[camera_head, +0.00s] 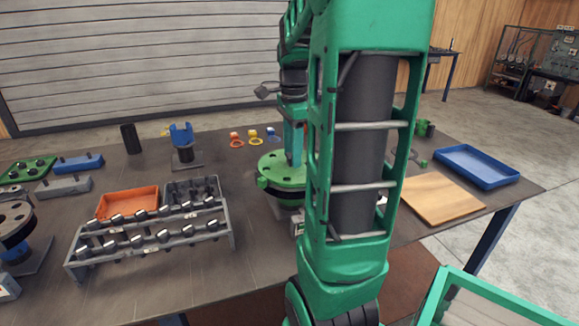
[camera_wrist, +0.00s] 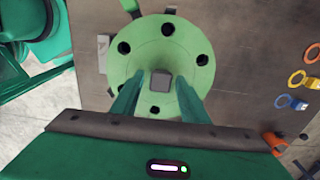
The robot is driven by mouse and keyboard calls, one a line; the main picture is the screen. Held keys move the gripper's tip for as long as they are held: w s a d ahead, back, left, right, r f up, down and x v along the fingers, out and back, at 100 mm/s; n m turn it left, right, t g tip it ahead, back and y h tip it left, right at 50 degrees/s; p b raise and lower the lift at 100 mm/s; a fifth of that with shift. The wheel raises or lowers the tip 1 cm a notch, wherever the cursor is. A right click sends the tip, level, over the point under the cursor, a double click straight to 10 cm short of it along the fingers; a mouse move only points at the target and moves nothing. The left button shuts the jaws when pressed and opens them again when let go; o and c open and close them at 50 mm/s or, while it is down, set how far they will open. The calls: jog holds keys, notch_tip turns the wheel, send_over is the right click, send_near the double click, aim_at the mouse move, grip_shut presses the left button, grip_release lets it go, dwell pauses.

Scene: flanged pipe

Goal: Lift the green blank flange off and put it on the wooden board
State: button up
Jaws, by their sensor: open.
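The green blank flange (camera_head: 276,168) is a round disc on a stand near the middle of the table, partly hidden by my arm. In the wrist view the flange (camera_wrist: 183,55) shows several dark holes around its rim and a grey square knob (camera_wrist: 160,81) at its centre. My gripper (camera_wrist: 161,76) is open, with its green fingers on either side of the knob. I cannot tell whether they touch it. In the head view my gripper (camera_head: 294,160) points down over the flange. The wooden board (camera_head: 440,198) lies at the right of the table, empty.
A blue tray (camera_head: 477,166) lies beyond the board. A grey rack (camera_head: 150,238) with several bolts, an orange tray (camera_head: 127,203) and a dark bin stand to the left. Small coloured rings (camera_head: 254,136) lie behind the flange.

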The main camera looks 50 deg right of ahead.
jog(key=shift+f, duration=0.2)
grip_shut()
jog(key=shift+r, duration=0.2)
jog(key=shift+r, duration=0.25)
notch_tip(320, 180, up, 4)
jog(key=shift+w+f, duration=0.1)
jog(key=shift+f, duration=0.1)
jog(key=s+a+r, duration=0.1)
jog(key=a+r, duration=0.5)
jog(key=a, duration=0.5)
jog(key=shift+a+r, duration=0.3)
jog(key=shift+s+r, duration=0.1)
jog(key=shift+r, duration=0.05)
